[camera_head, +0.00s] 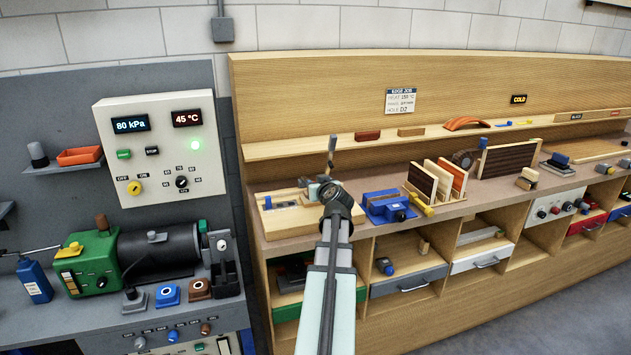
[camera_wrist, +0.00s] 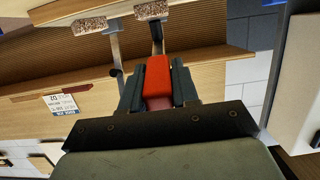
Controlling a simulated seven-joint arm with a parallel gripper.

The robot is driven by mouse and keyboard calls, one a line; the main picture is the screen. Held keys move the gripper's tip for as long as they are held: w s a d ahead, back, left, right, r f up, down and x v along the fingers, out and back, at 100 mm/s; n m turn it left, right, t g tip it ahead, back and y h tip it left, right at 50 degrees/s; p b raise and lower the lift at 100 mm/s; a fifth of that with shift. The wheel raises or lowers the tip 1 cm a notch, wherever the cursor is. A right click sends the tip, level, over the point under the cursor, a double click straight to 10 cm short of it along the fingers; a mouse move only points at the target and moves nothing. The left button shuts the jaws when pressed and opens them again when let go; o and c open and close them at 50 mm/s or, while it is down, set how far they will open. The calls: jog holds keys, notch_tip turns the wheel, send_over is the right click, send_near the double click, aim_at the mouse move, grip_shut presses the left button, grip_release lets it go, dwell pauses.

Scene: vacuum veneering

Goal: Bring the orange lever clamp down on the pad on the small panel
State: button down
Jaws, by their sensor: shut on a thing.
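My gripper (camera_wrist: 158,82) is shut on a red-orange lever grip (camera_wrist: 157,66), which lies between the dark fingers in the wrist view. Grey metal bars run from near the grip toward two speckled pads, a left one (camera_wrist: 89,25) and a right one (camera_wrist: 151,9). I cannot tell whether the clamp touches a pad. In the head view my gripper (camera_head: 324,188) is over the right part of a pale wooden board (camera_head: 285,219) on the bench. A thin upright lever (camera_head: 331,152) stands just behind it. My wrist hides the small panel and most of the clamp there.
A blue device (camera_head: 384,206) stands close to the right of my wrist, then a rack of upright panels (camera_head: 434,183) with a yellow-handled tool (camera_head: 421,204) before it. A shelf (camera_head: 400,137) runs behind. A white control box (camera_head: 161,147) is at left.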

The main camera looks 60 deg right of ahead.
jog(key=shift+f, duration=0.25)
dwell(0.4)
jog(key=c, duration=0.9)
grip_release()
jog(key=v, duration=1.2)
jog(key=shift+s+a+f, duration=0.1)
jog(key=shift+f, duration=0.1)
